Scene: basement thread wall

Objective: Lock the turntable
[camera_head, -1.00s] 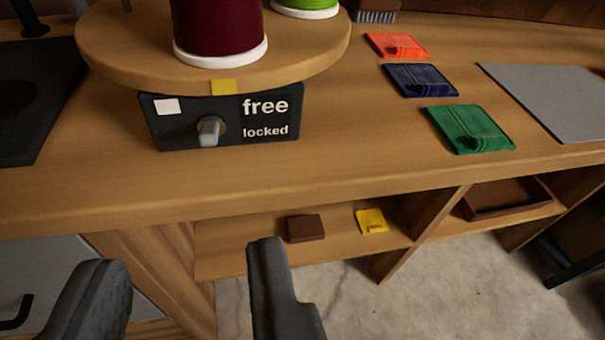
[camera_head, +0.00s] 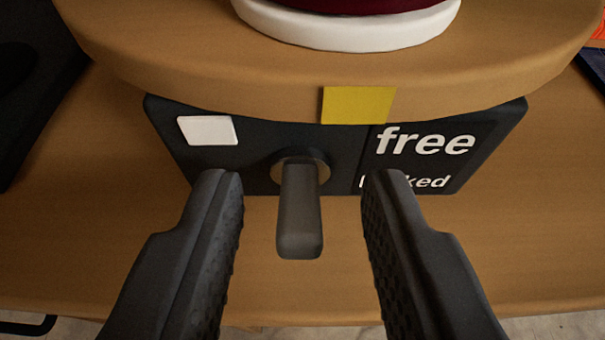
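The turntable (camera_head: 230,75) is a round wooden disc with a yellow mark (camera_head: 357,105) on its front edge. Below it is a black panel (camera_head: 270,135) with a white square at left and the words "free" above "locked" at right. A grey lever (camera_head: 299,210) sticks out of a round mount on the panel, toward me and slightly down in the picture. My gripper (camera_head: 296,185) is open, one finger on each side of the lever, with a gap to it on both sides. The right finger covers part of the word "locked".
A dark red spool with a white base (camera_head: 350,30) stands on the turntable. The wooden bench top (camera_head: 90,240) is bare in front of the panel. A dark plate (camera_head: 35,80) lies at left, and orange and blue items show at the right edge.

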